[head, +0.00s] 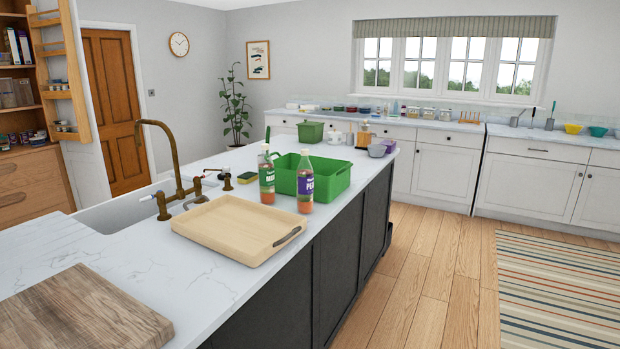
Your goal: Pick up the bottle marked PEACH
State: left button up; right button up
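Two bottles with reddish-orange contents stand upright on the white marble island, just in front of a green tub (328,182). The right bottle (305,184) has a purple label whose visible letters look like the start of PEACH. The left bottle (266,176) has a green label with letters that look like "MA". The two bottles stand close together with a small gap. Neither of my grippers shows in the head view.
A light wooden tray (225,232) lies in front of the bottles. A brass tap (176,160) and sink (130,208) are at left. A wooden board (82,312) lies nearest. The wooden floor (435,270) right of the island is clear, with a striped rug (555,290) beyond.

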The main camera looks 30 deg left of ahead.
aim_at(305, 172)
jog(key=i+l+z, duration=0.2)
jog(key=i, duration=0.6)
jog(key=i+j+z, duration=0.25)
jog(key=i, duration=0.5)
jog(key=i+j+z, duration=0.2)
jog(key=i, duration=0.55)
jog(key=i+l+u, duration=0.15)
jog(key=i+u, duration=0.15)
jog(key=i, duration=0.2)
jog(key=i+l+u, duration=0.3)
jog(key=i, duration=0.15)
jog(key=i+l+u, duration=0.3)
jog(key=i+u, duration=0.15)
jog(key=u, duration=2.75)
